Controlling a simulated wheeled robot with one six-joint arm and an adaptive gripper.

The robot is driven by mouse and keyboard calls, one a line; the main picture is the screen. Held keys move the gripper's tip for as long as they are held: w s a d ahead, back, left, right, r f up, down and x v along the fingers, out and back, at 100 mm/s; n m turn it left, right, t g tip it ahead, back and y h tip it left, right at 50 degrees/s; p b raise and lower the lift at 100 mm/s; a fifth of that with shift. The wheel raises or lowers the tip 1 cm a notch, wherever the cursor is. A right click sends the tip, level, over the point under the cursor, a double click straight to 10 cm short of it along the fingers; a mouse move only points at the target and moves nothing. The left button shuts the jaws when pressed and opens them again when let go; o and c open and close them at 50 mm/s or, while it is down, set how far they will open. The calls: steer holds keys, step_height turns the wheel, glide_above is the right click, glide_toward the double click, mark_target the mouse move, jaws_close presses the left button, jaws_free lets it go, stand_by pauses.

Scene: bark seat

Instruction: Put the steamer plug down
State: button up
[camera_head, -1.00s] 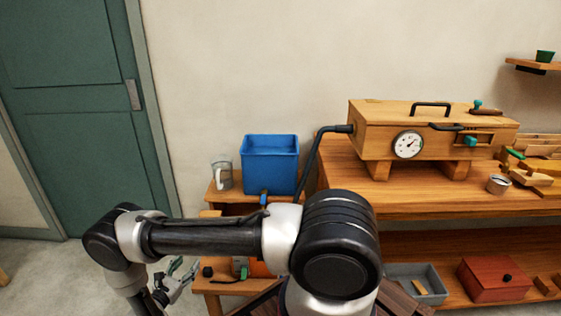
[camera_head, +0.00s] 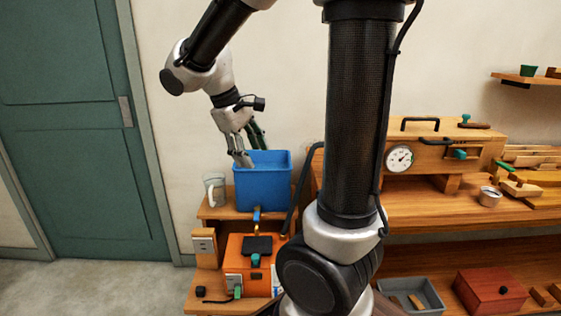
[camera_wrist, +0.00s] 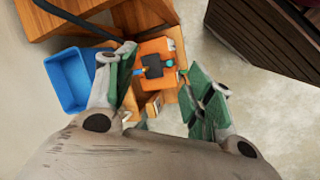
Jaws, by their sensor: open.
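My gripper (camera_head: 246,152) is open, with its green-padded fingers beside and above the left rim of the blue tank. In the wrist view its spread fingers (camera_wrist: 157,65) have nothing held between them. What looks like the steamer plug, a small green piece (camera_head: 237,291) with a dark cord, lies on the low wooden stand in front of the orange steamer box (camera_head: 234,268). It is apart from my gripper. The orange box also shows in the wrist view (camera_wrist: 156,49), beyond the fingers. I cannot clearly tell the plug from the finger pads there.
The blue tank (camera_head: 262,190) stands on the stand's upper shelf beside a clear jug (camera_head: 215,190). A socket block (camera_head: 204,243) is below. The wooden steam chest (camera_head: 420,145) is on the bench at right. Open floor (camera_head: 100,285) lies left.

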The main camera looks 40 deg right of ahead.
steer(key=s+a+r+m+t+y, duration=0.1)
steer(key=s+r+m+t+y, duration=0.1)
steer(key=s, duration=1.1)
steer(key=m+t+y, duration=0.1)
steer(key=t+y, duration=0.1)
steer(key=t, duration=0.1)
steer(key=shift+s+a+r+m, duration=0.2)
steer(key=shift+s+a+m, duration=0.15)
steer(key=shift+s+m, duration=0.05)
